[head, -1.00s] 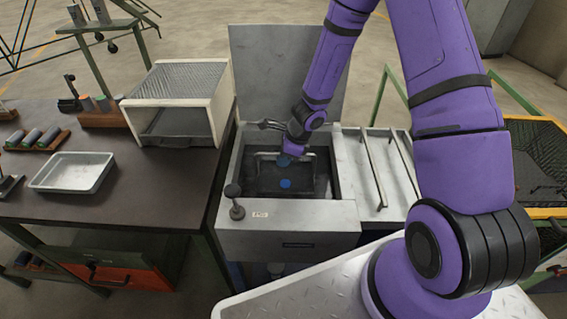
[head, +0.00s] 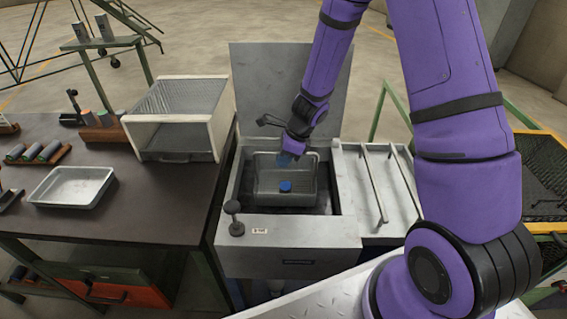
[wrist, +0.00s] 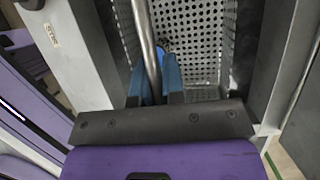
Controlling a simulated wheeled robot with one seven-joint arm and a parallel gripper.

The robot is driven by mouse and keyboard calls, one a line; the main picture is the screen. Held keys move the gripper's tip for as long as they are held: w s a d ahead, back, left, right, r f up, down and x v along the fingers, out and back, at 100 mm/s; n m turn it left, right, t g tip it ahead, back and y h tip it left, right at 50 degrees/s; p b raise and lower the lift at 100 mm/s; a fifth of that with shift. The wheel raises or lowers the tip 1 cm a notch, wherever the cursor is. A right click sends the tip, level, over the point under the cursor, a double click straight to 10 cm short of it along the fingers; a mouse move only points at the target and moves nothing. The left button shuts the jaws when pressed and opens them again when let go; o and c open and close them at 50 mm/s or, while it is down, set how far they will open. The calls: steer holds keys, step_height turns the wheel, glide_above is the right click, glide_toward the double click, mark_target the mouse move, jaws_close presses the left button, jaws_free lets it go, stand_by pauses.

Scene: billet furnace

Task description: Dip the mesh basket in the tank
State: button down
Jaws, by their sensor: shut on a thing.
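The grey mesh basket (head: 268,188) is inside the open top of the tank (head: 325,232), its rim near the tank's upper edge. A blue piece (head: 285,187) lies in it. My gripper (head: 288,158) is shut on the basket's bar handle at the far side. In the wrist view, the blue fingers of my gripper (wrist: 158,82) stand on the metal bar (wrist: 147,45), with the perforated basket wall (wrist: 190,40) beyond. The basket's underside and any liquid below it are hidden.
The tank's lid (head: 285,95) stands upright behind. A black-knobbed lever (head: 234,215) rises at the front left corner. A rack with two rails (head: 375,190) adjoins on the right. A dark bench (head: 130,210) with a white box (head: 180,115) and a metal tray (head: 73,188) stands left.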

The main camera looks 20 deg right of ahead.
steer(key=shift+r, duration=5.1)
